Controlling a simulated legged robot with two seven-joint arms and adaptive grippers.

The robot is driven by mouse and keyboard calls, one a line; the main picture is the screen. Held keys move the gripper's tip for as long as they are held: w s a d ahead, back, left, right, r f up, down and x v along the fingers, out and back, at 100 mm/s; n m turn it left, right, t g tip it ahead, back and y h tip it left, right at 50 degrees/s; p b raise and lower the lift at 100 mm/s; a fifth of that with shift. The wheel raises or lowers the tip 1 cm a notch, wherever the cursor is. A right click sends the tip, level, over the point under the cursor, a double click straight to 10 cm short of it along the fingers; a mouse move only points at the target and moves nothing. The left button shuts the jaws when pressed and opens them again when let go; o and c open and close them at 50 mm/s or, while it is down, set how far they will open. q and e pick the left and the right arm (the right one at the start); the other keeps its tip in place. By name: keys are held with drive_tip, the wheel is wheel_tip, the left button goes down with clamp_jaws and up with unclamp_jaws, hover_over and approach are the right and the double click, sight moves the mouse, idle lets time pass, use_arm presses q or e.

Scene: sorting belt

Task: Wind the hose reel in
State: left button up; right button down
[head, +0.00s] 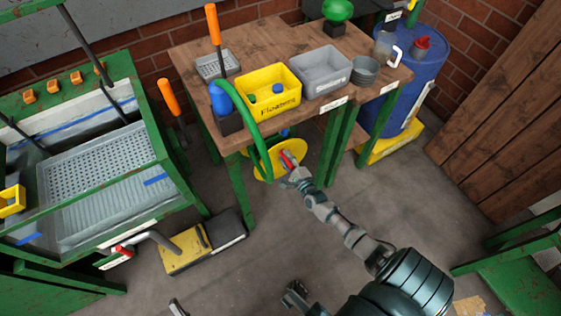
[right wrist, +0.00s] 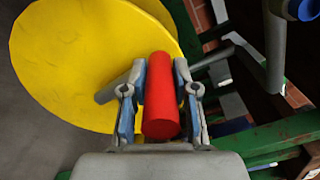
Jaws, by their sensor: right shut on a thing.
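The hose reel is a yellow disc (head: 264,172) low beside the bench's front legs, and it fills the upper left of the right wrist view (right wrist: 85,60). A green hose (head: 251,118) arcs down to it from the bench top. Its crank handle is a red cylinder (right wrist: 161,100). My right gripper (head: 289,164) is shut on this handle, one finger on each side of it in the right wrist view. The handle partly shows at the fingertips in the head view. My left gripper (head: 237,303) shows only as two grey fingertips, wide apart and empty, at the bottom edge.
The wooden bench (head: 190,55) carries a yellow bin (head: 268,104), a grey bin (head: 322,83) and bottles. A green sorting machine (head: 150,120) stands left, a blue drum (head: 416,85) right. A yellow and black box (head: 185,252) lies on the floor. Floor at right is mostly clear.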

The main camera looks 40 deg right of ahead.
drive_tip(key=shift+s+d+f+m, duration=0.35)
drive_tip(key=shift+d+m, duration=0.1)
drive_tip(key=shift+m, duration=0.15)
drive_tip(key=c, duration=0.9)
unclamp_jaws()
drive_tip(key=shift+w+f, duration=0.1)
drive_tip(key=shift+d, duration=0.1)
drive_tip(key=shift+r, duration=0.2)
drive_tip(key=v, duration=1.1)
drive_tip(key=shift+s+f, duration=0.15)
drive_tip(key=shift+s, duration=0.25)
